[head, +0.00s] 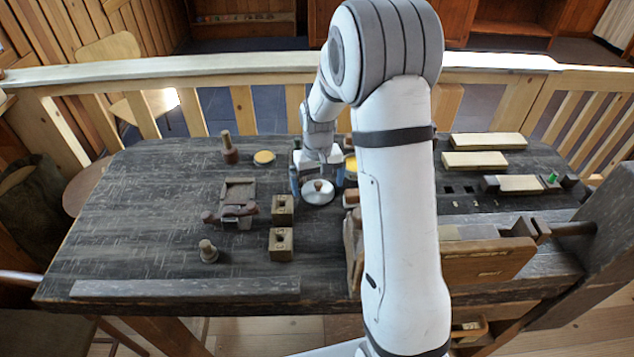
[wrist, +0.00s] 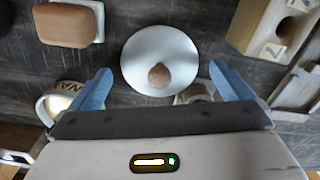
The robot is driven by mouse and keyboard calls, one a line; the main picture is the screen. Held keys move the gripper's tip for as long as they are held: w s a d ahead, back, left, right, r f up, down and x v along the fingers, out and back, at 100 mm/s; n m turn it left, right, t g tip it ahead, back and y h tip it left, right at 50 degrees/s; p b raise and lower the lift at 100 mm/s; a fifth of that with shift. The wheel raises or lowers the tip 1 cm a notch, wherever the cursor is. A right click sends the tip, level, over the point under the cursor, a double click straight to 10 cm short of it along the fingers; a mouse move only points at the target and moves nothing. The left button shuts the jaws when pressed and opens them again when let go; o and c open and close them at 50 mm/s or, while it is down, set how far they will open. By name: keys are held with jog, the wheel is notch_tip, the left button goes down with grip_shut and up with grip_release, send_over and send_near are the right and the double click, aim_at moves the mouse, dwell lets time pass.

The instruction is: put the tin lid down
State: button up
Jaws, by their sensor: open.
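The tin lid (head: 318,193) is a pale grey disc with a round brown wooden knob on top. It appears to lie flat on the dark bench, knob up. It also shows in the wrist view (wrist: 140,52), just ahead of my gripper. My gripper (head: 317,186) is above and around the lid's area, its two blue fingers spread wide. In the wrist view my gripper (wrist: 160,70) has a finger on either side of the knob, and nothing is held. Exact finger height over the bench is hard to tell.
A lettered round tin (wrist: 42,106) is beside the left finger, and a brown-topped block (wrist: 68,25) lies beyond it. Holed wooden blocks (head: 281,245) stand in front of the lid. A yellow disc (head: 264,157) lies behind left.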

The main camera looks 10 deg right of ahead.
aim_at(318, 182)
notch_tip(318, 182, up, 12)
jog(key=s+r+t, duration=0.1)
jog(key=s+r, duration=0.1)
jog(key=s, duration=1)
jog(key=s+r+t, duration=0.1)
jog(key=s+r, duration=0.2)
jog(key=s, duration=1)
jog(key=shift+m+t, duration=0.3)
jog(key=shift+m, duration=0.1)
